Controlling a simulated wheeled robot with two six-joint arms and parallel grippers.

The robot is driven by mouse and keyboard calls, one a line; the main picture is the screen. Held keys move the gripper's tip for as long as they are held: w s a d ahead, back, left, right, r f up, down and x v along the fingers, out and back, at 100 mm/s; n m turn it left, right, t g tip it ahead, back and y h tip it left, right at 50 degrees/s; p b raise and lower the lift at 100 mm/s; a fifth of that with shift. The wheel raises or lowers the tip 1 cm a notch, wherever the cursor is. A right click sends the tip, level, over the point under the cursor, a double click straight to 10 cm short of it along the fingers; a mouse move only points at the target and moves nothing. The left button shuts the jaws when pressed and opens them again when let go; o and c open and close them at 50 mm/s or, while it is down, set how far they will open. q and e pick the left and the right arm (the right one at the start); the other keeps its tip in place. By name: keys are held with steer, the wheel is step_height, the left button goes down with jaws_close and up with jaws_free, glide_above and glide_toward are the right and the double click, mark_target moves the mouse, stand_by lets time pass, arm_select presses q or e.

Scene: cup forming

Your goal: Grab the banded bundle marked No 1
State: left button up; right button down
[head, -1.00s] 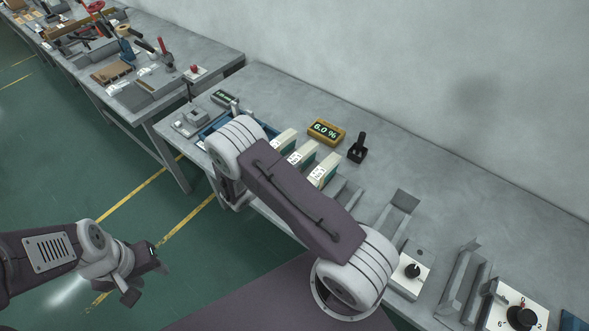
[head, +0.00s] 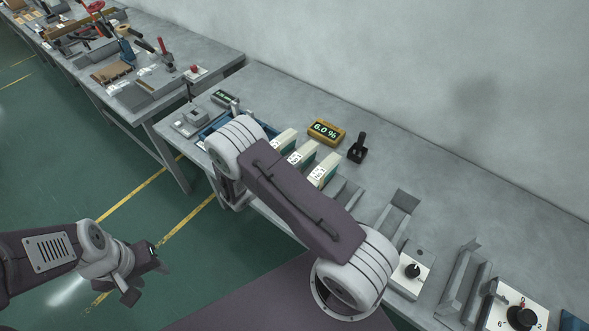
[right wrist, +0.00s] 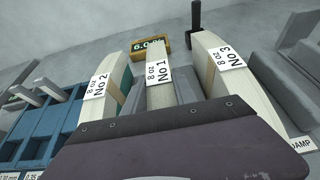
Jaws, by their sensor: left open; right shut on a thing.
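Three pale banded bundles stand in a row, with labels readable in the right wrist view. The bundle marked No 1 (right wrist: 159,68) is in the middle, No 2 (right wrist: 112,80) is left of it and No 3 (right wrist: 226,68) right. In the head view they show past my right arm as No 2 (head: 284,139), No 1 (head: 302,154) and No 3 (head: 324,169). My right gripper (right wrist: 160,95) is shut on the No 1 bundle, with grey fingers beside it. In the head view my arm hides this gripper. My left gripper (head: 142,274) is open and empty over the floor.
A yellow display (head: 325,132) reading 6.0 % and a black lever (head: 358,148) stand behind the bundles. A blue tray (right wrist: 50,128) lies left of them. Grey channels and dial boxes (head: 411,272) stand to the right.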

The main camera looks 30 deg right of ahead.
step_height(320, 180, up, 10)
steer(key=shift+a, duration=0.1)
stand_by(0.6)
